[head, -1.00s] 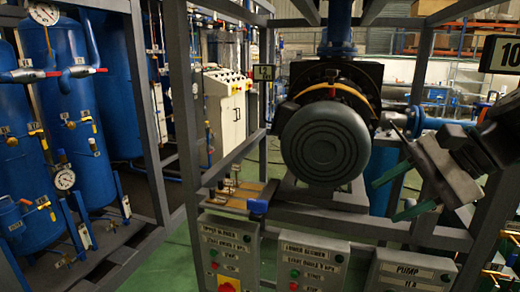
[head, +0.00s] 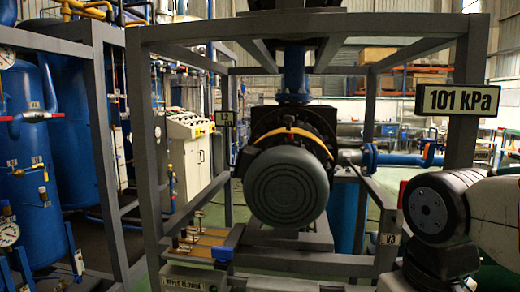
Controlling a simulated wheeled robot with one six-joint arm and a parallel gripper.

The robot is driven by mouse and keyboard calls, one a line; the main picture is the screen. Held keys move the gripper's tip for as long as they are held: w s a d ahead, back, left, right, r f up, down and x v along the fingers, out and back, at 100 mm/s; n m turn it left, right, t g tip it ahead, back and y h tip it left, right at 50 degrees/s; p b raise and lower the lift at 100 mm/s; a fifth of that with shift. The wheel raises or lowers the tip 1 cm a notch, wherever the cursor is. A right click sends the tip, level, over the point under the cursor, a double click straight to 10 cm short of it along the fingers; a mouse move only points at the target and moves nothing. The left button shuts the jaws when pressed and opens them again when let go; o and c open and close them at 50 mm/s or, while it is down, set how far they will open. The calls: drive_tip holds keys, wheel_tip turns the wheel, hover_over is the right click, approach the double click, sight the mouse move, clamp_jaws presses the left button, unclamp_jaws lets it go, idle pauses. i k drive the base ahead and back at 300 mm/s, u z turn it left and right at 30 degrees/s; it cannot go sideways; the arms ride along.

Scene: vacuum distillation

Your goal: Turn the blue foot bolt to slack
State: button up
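A small blue piece (head: 224,254), which looks like the blue foot bolt, sits at the front right end of the wooden-brown base strips below the motor. Its turn position is too small to tell. Several brass-coloured bolts (head: 184,241) stand on the strips to its left. The grey motor (head: 288,188) with a ribbed round end is just behind and above it. My gripper is out of view; only my arm's dark joint and white link show at the lower right, well to the right of the blue piece.
A grey frame (head: 155,160) surrounds the motor, with an upright on the left and a post on the right. A sign (head: 459,100) reads 101 kPa. A V3 tag (head: 390,239) hangs low right. Blue tanks (head: 38,150) stand left.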

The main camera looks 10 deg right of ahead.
sight(223, 255)
drive_tip(key=u, duration=1.95)
drive_tip(key=k, duration=0.65)
drive_tip(key=z, duration=1.65)
